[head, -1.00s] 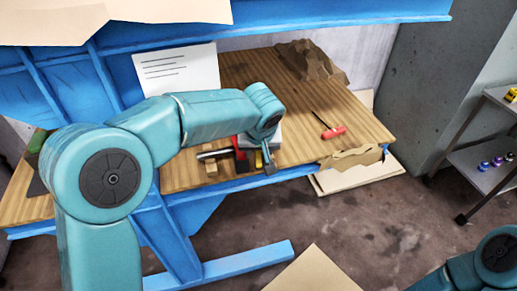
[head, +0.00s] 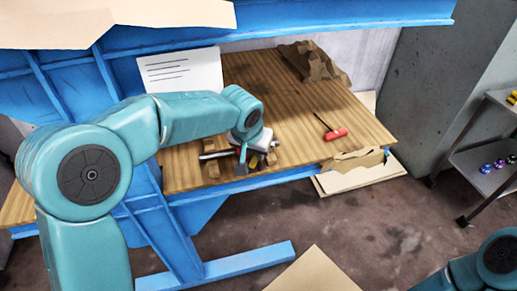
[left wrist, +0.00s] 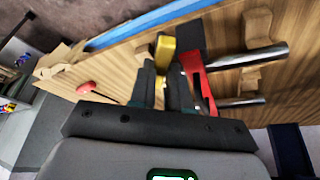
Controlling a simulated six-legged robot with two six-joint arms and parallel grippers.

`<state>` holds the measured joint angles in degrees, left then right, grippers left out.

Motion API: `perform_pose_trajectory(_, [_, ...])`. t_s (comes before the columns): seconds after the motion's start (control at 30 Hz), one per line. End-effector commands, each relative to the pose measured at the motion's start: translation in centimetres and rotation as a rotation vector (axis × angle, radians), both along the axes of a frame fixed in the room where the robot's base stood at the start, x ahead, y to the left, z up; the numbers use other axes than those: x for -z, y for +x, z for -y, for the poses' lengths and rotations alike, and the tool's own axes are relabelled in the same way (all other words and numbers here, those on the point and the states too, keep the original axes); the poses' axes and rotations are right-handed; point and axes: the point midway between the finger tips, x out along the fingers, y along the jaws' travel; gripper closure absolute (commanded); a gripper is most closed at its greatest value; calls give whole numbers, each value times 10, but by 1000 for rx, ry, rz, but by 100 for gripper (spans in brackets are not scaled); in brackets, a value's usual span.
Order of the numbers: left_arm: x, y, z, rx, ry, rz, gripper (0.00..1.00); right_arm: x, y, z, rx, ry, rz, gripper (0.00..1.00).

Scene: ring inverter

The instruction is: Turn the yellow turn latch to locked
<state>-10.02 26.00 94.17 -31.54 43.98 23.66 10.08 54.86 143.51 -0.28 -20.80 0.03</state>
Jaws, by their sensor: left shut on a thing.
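The yellow turn latch (left wrist: 165,52) shows in the left wrist view as an upright yellow piece at the fingertips. My left gripper (left wrist: 164,84) is shut on it, with one dark finger on each side. In the head view my left gripper (head: 241,168) is over the front edge of the wooden bench. The latch is mostly hidden there behind the wrist and fingers, so its turn angle is hard to tell. A red bracket (left wrist: 193,72) stands just right of the fingers in the wrist view. My right gripper is not in view.
Metal rods (left wrist: 245,57) rest on wooden blocks (left wrist: 258,28) beside the red bracket. A red-handled screwdriver (head: 335,133) lies on the wooden bench (head: 285,95). Torn cardboard (head: 352,160) is at the bench's right front corner. A shelf cart (head: 490,150) stands far right.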

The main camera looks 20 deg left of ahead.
Motion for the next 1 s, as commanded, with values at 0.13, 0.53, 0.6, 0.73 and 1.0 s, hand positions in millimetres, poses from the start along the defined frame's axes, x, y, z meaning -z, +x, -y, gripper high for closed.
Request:
perform_pose_trajectory(0.13, [-4,0,-5,135,-1,-1,100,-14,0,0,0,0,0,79])
perform_pose_trajectory(0.53, [-3,5,-16,499,-2,0,100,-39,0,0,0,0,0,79])
perform_pose_trajectory(0.6, [-3,6,-17,554,-2,0,100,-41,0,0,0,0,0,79])
perform_pose_trajectory(0.73, [-2,8,-19,644,0,1,100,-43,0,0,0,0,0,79])
perform_pose_trajectory(1.0, [-2,10,-22,768,1,2,100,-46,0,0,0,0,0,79])
